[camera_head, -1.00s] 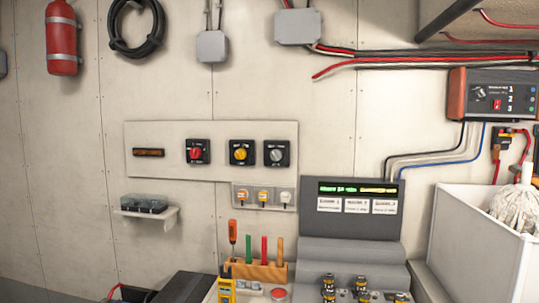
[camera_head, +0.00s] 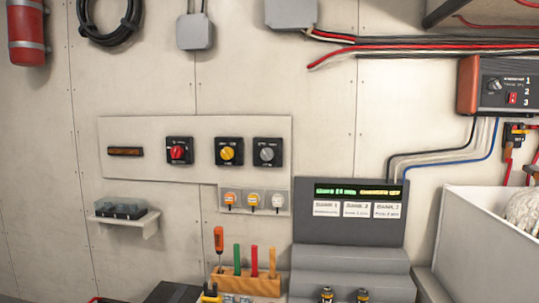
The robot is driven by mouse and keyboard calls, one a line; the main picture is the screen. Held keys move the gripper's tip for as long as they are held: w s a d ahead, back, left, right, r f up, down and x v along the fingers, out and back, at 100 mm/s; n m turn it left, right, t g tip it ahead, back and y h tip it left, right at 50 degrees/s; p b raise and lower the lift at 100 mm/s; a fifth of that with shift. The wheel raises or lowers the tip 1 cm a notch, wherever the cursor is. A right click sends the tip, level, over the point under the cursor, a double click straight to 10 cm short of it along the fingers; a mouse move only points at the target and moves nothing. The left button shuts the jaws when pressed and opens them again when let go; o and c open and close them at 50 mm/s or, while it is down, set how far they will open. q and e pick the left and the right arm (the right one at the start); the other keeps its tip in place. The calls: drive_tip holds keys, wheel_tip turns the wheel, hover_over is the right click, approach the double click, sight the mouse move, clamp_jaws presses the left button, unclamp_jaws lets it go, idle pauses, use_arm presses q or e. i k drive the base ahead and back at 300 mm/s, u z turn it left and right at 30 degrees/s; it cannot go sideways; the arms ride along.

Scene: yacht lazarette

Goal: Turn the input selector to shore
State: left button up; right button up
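A pale wall panel holds three rotary switches in black housings: one with a red knob (camera_head: 178,151), one with a yellow knob (camera_head: 229,152) and one with a grey knob (camera_head: 267,152). Their labels are too small to read, so I cannot tell which one is the input selector or where it points. A black and red box (camera_head: 497,86) on the right wall also has a small dark knob (camera_head: 494,86) and a red switch, with the numbers 1, 2 and 3 beside them. Neither of my grippers is in view.
Below the switches are three small sockets (camera_head: 253,200) and a grey stepped console (camera_head: 350,262) with a lit display (camera_head: 358,190). A wooden tool rack (camera_head: 246,284) stands to its left. A white bin (camera_head: 480,240) is at right. A small shelf (camera_head: 128,222) juts out at left.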

sight(267, 154)
drive_tip(key=z, duration=0.05)
drive_tip(key=k, duration=0.6)
drive_tip(key=u, duration=0.25)
drive_tip(key=i, duration=1.05)
drive_tip(key=u, duration=0.6)
